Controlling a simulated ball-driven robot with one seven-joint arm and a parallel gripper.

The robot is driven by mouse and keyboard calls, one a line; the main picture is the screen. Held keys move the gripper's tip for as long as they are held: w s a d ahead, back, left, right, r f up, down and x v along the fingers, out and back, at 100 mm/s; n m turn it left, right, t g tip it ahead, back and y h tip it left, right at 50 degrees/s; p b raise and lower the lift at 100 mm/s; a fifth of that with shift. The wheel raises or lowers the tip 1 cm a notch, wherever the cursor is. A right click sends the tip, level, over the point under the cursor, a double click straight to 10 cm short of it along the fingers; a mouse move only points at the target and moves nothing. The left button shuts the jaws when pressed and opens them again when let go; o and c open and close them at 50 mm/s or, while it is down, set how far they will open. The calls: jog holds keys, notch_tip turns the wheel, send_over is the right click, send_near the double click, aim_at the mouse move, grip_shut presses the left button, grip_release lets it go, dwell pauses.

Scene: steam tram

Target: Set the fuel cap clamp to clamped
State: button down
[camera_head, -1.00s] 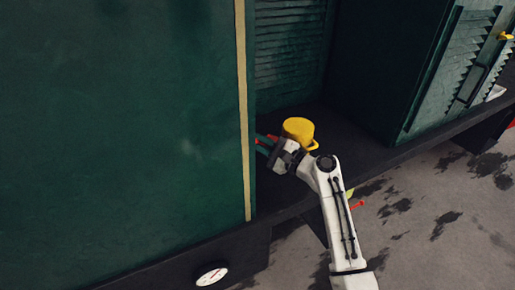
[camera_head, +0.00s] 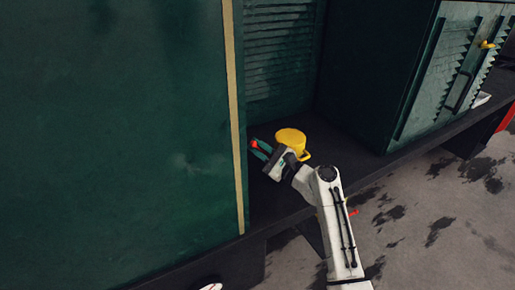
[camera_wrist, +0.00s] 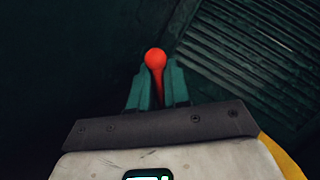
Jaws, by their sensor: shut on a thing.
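A red lever with a round knob (camera_wrist: 155,62) stands between the two teal fingers of my gripper (camera_wrist: 156,92) in the wrist view. The fingers are shut on its shaft, and the knob sticks out beyond their tips. In the head view, the red knob (camera_head: 254,143) shows at the tips of my gripper (camera_head: 260,150). A yellow round cap (camera_head: 291,136) sits just right of my gripper on the dark ledge. Its edge shows at the lower right of the wrist view (camera_wrist: 283,158). The lever's base is hidden.
A large green panel with a tan edge strip (camera_head: 234,110) stands close left of my gripper. A louvred wall (camera_head: 285,50) is behind the cap, and a dark green cabinet (camera_head: 375,80) stands to the right. The dark ledge (camera_head: 350,165) has bare room right of the cap.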

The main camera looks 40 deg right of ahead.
jog(key=shift+f, duration=0.1)
jog(key=c, duration=1.2)
grip_release()
jog(key=shift+o, duration=0.2)
jog(key=shift+s, duration=0.1)
jog(key=b+v, duration=0.2)
jog(key=v, duration=0.8)
jog(key=shift+s+d, duration=0.2)
jog(key=shift+s, duration=0.15)
jog(key=shift+c, duration=0.2)
